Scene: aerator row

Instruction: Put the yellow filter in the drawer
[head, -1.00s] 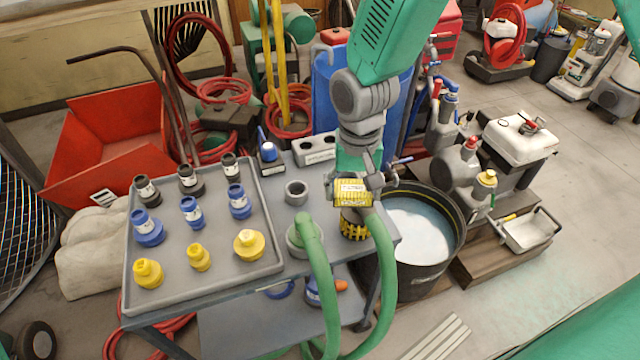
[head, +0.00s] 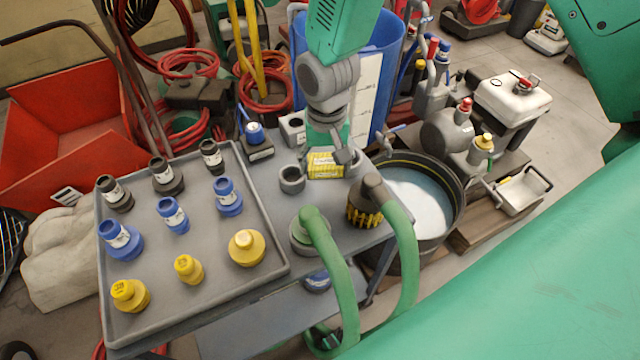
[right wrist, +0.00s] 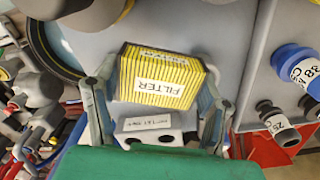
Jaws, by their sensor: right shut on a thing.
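The yellow filter (head: 325,166) is a small box with black stripes. My right gripper (head: 334,155) is shut on it and holds it over the back of the grey cart, beside the grey ring-shaped cup (head: 292,180). In the right wrist view the filter (right wrist: 160,80) sits between the two fingers, with its "FILTER" label showing. I cannot make out a drawer in either view. My left gripper is not in view.
A grey tray (head: 205,292) holds several black, blue and yellow fittings. A yellow-and-black strainer (head: 362,212) and green hoses (head: 405,245) stand at the cart's right side. A black tub (head: 440,195) of water is beyond it. A pale block with holes (right wrist: 150,130) lies near the filter.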

